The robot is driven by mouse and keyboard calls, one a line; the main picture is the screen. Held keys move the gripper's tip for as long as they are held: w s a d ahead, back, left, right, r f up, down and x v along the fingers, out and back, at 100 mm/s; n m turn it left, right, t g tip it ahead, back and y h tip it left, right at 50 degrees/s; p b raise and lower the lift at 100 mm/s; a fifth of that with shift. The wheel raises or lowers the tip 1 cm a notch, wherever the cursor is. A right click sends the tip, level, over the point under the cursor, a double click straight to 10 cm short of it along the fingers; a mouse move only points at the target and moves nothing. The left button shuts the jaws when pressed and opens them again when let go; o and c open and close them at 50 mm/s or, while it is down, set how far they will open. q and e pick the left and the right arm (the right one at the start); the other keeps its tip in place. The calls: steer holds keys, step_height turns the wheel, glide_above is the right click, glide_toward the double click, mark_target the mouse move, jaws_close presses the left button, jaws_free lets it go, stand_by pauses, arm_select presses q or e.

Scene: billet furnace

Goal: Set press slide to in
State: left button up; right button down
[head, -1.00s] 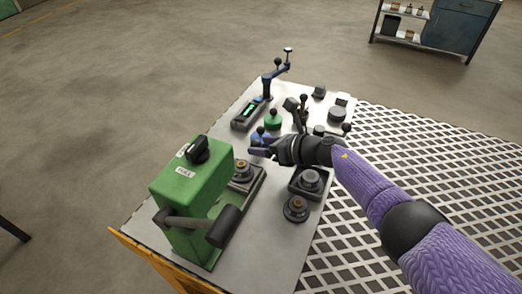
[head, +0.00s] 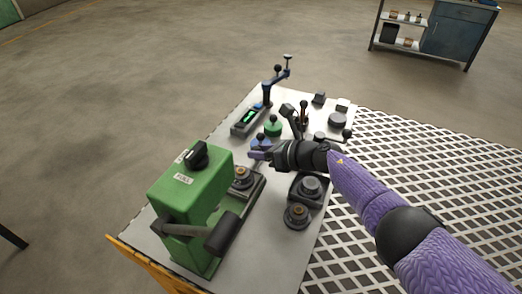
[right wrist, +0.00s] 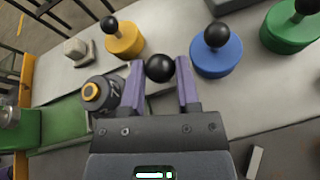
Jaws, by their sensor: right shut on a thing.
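The green press (head: 190,205) stands at the front left of the bench, with a black lever. Its slide, a dark low track, carries a round part with a brass-coloured top (head: 240,178); that part also shows left of my fingers in the right wrist view (right wrist: 100,92). My right gripper (head: 257,155) is just behind the slide's far end. In the right wrist view its purple fingers (right wrist: 160,80) are shut on a black ball knob (right wrist: 160,67). The knob's stem and its link to the slide are hidden. My left gripper is out of view.
A blue base with a black ball (right wrist: 216,57) stands close beside the fingers, with a green one (right wrist: 290,28) beyond and a yellow one (right wrist: 124,38) on the other side. Round dark fixtures (head: 297,215) stand under my right forearm.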

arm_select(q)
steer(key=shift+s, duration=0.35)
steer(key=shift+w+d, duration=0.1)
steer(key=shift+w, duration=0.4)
